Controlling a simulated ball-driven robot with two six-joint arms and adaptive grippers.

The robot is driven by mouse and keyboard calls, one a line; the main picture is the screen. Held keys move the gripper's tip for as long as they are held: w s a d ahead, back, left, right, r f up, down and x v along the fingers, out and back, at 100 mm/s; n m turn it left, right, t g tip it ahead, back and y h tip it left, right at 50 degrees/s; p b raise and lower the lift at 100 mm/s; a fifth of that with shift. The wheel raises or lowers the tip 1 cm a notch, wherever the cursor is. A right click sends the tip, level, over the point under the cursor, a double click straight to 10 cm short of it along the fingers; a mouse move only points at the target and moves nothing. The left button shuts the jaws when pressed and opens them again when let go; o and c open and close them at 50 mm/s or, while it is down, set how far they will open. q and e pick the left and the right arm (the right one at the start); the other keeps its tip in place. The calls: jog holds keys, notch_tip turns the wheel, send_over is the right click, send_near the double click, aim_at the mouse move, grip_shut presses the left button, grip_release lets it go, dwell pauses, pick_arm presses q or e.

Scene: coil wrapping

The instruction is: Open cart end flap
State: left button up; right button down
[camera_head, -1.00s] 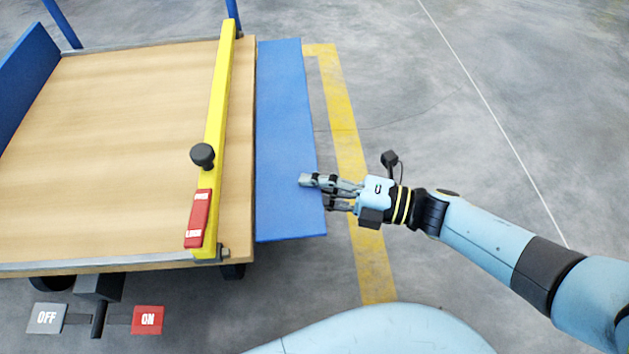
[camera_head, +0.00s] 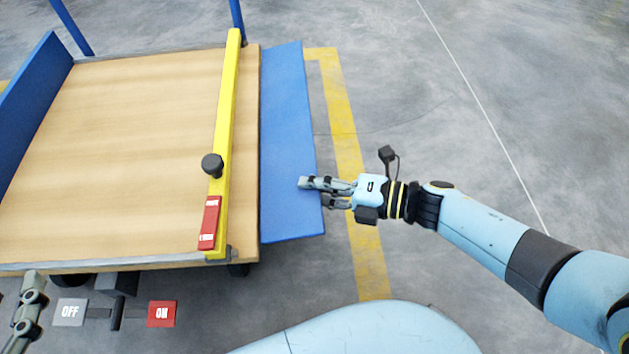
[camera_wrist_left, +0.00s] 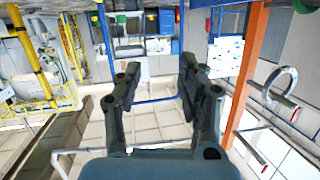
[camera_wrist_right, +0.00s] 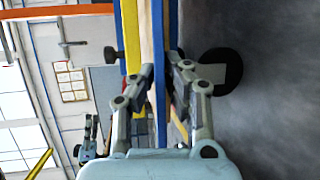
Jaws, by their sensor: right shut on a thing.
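The blue end flap (camera_head: 287,130) runs along the right end of the wooden-decked cart (camera_head: 140,150) and slopes outward. My right gripper (camera_head: 312,192) is shut on the flap's outer edge, nearer its front end. In the right wrist view the flap's thin blue edge (camera_wrist_right: 160,112) shows between the fingers (camera_wrist_right: 163,78). A yellow bar (camera_head: 226,110) with a black knob (camera_head: 212,164) and a red label (camera_head: 209,222) lies along the deck beside the flap. My left gripper (camera_head: 27,308) is partly in view at the lower left; its fingers (camera_wrist_left: 158,82) are apart and empty.
A grey OFF pedal (camera_head: 70,312) and a red ON pedal (camera_head: 162,314) sit below the cart's front edge. A blue panel (camera_head: 35,105) stands at the cart's left. Yellow floor tape (camera_head: 345,130) runs right of the flap; the floor beyond is clear.

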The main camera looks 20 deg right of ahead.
jog(key=shift+w+a+r+h+p, duration=0.1)
jog(key=shift+r+h+p, duration=0.2)
jog(key=shift+r+p, duration=0.55)
jog(key=shift+p, duration=0.7)
pick_arm(q)
jog(key=s+a+f+g, duration=0.1)
jog(key=s+f+g, duration=0.3)
jog(key=g, duration=0.3)
jog(key=shift+s+f+n+y, duration=0.25)
jog(key=shift+f+n+y, duration=0.15)
jog(key=shift+f, duration=0.05)
pick_arm(e)
jog(key=shift+a+f+g+h, duration=0.1)
jog(key=shift+f+g+h, duration=0.05)
jog(key=shift+g+h, duration=0.15)
pick_arm(q)
jog(key=shift+a, duration=0.1)
pick_arm(e)
jog(key=c, duration=1.4)
grip_release()
jog(key=v, duration=1.2)
